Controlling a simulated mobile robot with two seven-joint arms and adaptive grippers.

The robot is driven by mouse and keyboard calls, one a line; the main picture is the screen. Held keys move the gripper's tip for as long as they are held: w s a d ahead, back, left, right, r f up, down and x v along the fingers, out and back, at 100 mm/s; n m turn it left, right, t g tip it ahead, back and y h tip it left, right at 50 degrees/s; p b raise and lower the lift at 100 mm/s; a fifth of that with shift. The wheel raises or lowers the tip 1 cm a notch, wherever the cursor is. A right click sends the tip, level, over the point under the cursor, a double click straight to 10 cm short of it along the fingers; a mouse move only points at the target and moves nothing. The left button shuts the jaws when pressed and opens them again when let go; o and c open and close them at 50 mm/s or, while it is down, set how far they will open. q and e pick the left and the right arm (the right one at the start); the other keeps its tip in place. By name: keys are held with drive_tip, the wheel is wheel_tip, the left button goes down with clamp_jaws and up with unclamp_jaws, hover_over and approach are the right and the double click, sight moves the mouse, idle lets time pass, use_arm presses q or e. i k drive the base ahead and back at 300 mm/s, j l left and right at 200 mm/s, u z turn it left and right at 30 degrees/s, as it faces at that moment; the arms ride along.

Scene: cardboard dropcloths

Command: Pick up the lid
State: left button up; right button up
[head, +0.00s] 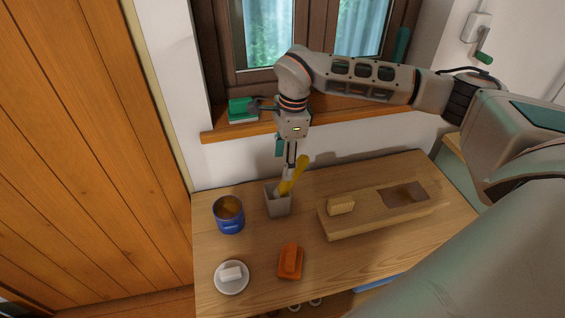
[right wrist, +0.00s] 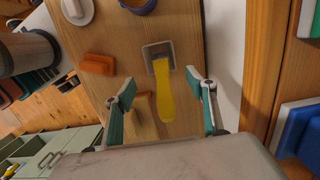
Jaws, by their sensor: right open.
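A white round piece with a raised white block-like part on top (head: 231,277) lies on the wooden table at the front left; it looks like the lid. It also shows at the top left of the right wrist view (right wrist: 77,8). My right gripper (head: 291,164) points down at the back of the table, above a grey square holder (head: 278,207) with a yellow-handled tool (head: 294,178) leaning in it. In the right wrist view its teal fingers (right wrist: 161,90) are apart, with the yellow handle showing between them, not gripped. The lid is well away from the gripper. My left gripper is not in view.
A blue tin (head: 229,225) stands open behind the lid. An orange block-like piece (head: 290,261) lies to the lid's right. A wooden board (head: 380,218) with a pale block (head: 341,204) is at the right. The window sill (head: 240,130) and wall bound the back.

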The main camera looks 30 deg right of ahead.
sight(231, 277)
drive_tip(key=k, duration=1)
